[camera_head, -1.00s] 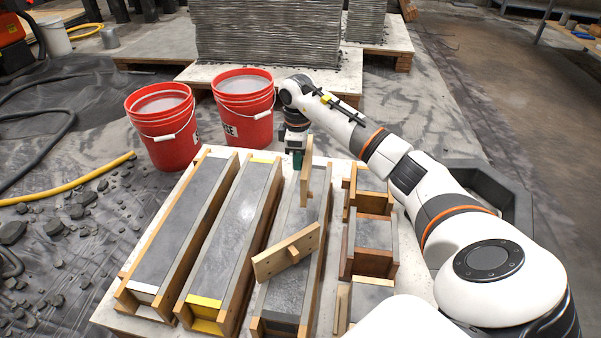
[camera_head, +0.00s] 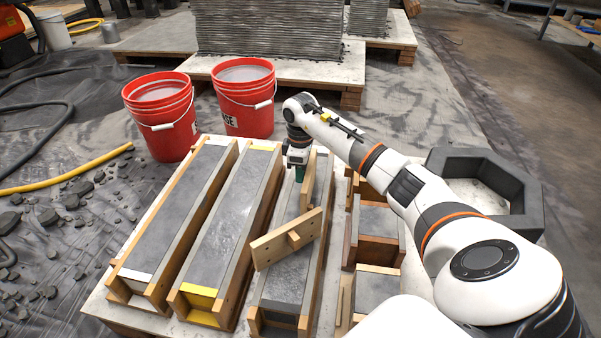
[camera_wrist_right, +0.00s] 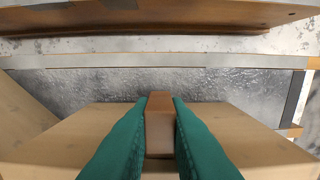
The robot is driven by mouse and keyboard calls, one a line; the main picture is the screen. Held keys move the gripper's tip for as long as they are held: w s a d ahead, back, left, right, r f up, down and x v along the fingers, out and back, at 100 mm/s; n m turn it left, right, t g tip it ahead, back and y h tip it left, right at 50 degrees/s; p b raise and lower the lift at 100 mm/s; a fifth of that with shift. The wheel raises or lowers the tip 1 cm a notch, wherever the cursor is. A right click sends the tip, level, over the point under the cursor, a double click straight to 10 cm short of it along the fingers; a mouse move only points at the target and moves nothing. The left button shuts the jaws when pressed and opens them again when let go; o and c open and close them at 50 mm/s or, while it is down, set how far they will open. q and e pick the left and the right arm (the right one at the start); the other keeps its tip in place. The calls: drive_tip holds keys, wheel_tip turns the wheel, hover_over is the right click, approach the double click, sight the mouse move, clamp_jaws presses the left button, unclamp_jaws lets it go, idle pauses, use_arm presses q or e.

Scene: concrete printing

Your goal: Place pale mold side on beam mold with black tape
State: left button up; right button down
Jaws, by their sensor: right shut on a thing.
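My right gripper (camera_head: 298,172) is shut on the small wooden handle block (camera_wrist_right: 160,128) of a pale mold side (camera_wrist_right: 232,125). In the head view this held mold side (camera_head: 308,190) stands roughly upright over the far half of the black-tape beam mold (camera_head: 284,288), whose near end is dark. In the wrist view the green fingers pinch the block from both sides, with the grey mold bed beyond. I cannot tell whether the held board touches the mold. Another pale board with a handle (camera_head: 272,245) lies slanted across the same mold. My left gripper is not in view.
To the left lie a yellow-taped mold (camera_head: 228,225) and a white-taped mold (camera_head: 170,225). Smaller brown-sided molds (camera_head: 375,250) stand close on the right, under my arm. Two red buckets (camera_head: 165,125) (camera_head: 243,108) stand behind, left of the gripper.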

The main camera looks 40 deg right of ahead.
drive_tip(key=shift+f, duration=0.1)
drive_tip(key=c, duration=1.4)
unclamp_jaws()
